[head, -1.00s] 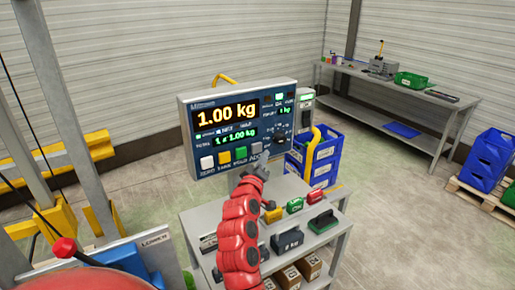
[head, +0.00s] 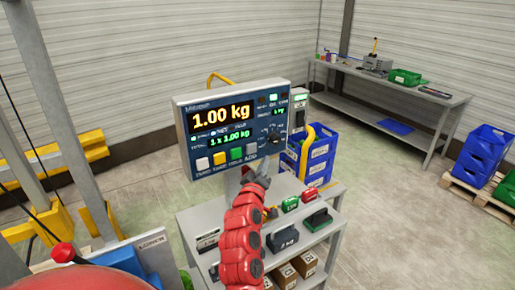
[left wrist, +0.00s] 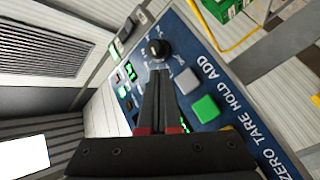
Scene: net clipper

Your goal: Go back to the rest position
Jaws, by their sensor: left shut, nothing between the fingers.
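The scale's control panel (head: 205,144) stands upright and shows 1.00 kg, with a green second line that reads 1 x 1.00 kg. Its row of buttons runs along the lower edge, with a grey ADD button (head: 251,148) at the right end and a black knob (head: 274,134) above it. My left gripper (head: 262,168), on the red arm, is shut and empty just below the ADD button. In the left wrist view the closed black fingers (left wrist: 158,76) point toward the panel near the knob. Whether they touch the panel cannot be told. My right gripper is not in view.
A grey cart (head: 194,215) below the panel holds small weights, a dark weight block (head: 283,237) and cardboard boxes. Blue crates (head: 320,150) stand behind it. A workbench (head: 455,102) is at the back right, with open floor before it.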

